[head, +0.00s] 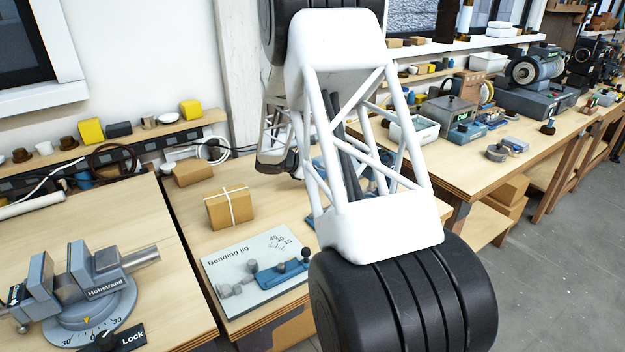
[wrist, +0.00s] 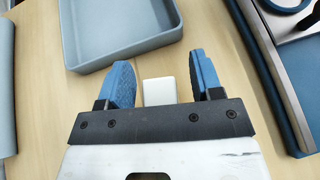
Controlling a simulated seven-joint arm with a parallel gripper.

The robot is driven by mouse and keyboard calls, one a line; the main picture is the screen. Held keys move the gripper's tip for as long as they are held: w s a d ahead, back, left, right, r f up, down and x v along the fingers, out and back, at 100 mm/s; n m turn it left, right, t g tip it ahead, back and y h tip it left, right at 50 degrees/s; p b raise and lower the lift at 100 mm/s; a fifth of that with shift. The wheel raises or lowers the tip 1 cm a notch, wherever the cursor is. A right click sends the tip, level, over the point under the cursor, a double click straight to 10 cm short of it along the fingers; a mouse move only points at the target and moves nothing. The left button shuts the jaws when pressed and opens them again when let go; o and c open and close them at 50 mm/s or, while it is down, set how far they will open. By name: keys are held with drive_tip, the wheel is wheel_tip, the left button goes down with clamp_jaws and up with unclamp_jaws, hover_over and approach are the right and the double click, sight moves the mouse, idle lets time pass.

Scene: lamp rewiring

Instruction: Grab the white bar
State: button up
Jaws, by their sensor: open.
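A small white bar (wrist: 159,91) lies on the wooden bench in the wrist view, and its near end is hidden behind my gripper's dark mount. My gripper (wrist: 164,76) is open, with one blue finger to the left of the bar and one to the right. A gap shows between the bar and each finger, and nothing is held. I cannot tell how far the fingertips are above the bench. In the head view my own arm hides most of this area, and I cannot make out the bar there.
A grey-blue tray (wrist: 122,58) lies just beyond the left finger. A blue and grey device (wrist: 268,75) stands to the right. In the head view, a bending jig (head: 262,272), a tied cardboard box (head: 229,208) and a vise (head: 92,285) are left of my arm.

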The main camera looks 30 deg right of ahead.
drive_tip(key=shift+c, duration=0.4)
drive_tip(key=c, duration=1)
drive_tip(key=shift+r, duration=0.1)
drive_tip(key=shift+r, duration=0.7)
wheel_tip(320, 180, up, 2)
drive_tip(key=shift+r, duration=0.1)
drive_tip(key=s+a, duration=0.2)
drive_tip(key=s, duration=0.2)
drive_tip(key=s+a, duration=0.2)
drive_tip(key=s, duration=0.3)
drive_tip(key=s+a+r, duration=0.1)
drive_tip(key=s+a, duration=0.2)
drive_tip(key=s, duration=0.2)
drive_tip(key=shift+s+r, duration=0.1)
drive_tip(key=shift+s, duration=0.1)
